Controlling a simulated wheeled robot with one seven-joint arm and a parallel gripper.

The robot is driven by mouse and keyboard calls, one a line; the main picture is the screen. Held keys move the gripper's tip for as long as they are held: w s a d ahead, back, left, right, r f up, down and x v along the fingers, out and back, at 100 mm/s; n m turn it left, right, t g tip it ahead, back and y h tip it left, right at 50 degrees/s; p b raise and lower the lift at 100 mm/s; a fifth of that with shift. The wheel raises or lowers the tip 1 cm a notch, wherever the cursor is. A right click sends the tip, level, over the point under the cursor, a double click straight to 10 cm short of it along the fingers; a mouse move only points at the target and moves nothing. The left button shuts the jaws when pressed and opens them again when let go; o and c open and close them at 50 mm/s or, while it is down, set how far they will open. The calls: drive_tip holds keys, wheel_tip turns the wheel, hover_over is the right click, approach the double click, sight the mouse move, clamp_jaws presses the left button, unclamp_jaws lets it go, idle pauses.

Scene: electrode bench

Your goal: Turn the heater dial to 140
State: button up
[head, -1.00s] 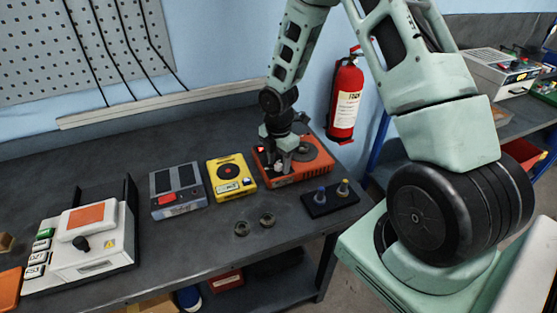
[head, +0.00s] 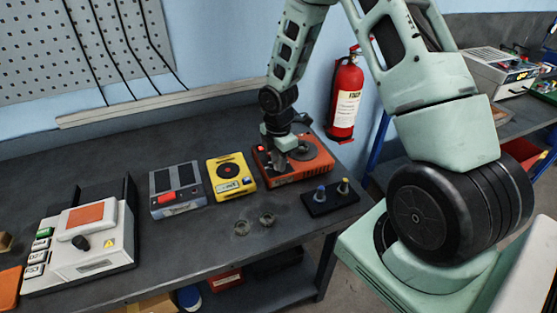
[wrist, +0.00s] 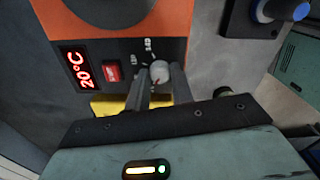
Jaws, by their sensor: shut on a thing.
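The heater is an orange box with a dark round plate on top (head: 325,166), at the back right of the bench; it also fills the top of the wrist view (wrist: 185,12). On its dark front panel are a red display (wrist: 79,71) reading 20°C, a red switch (wrist: 111,71) and a pale dial (wrist: 160,71) with small white marks around it. My gripper (head: 278,165) reaches down to the heater's front; its fingers (wrist: 161,88) are shut on the dial, one on each side. The dial's pointer is too small to read.
A black holder with a blue and a yellow knob (head: 331,202) stands right of the heater. A yellow device (head: 231,186), a grey one (head: 178,201) and a white one with a black knob (head: 95,253) stand left. Two small rings (head: 266,219) lie in front.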

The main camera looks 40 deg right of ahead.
drive_tip(key=m+b, duration=0.1)
drive_tip(key=m, duration=1)
drive_tip(key=shift+b, duration=0.4)
drive_tip(key=m, duration=0.3)
drive_tip(key=shift+a+m, duration=0.1)
drive_tip(key=shift+m, duration=0.2)
drive_tip(key=m, duration=0.5)
drive_tip(key=shift+b, duration=0.4)
drive_tip(key=m, duration=0.5)
drive_tip(key=shift+w, duration=0.1)
drive_tip(key=shift+m, duration=0.4)
drive_tip(key=o, duration=1)
drive_tip(key=shift+r, duration=0.1)
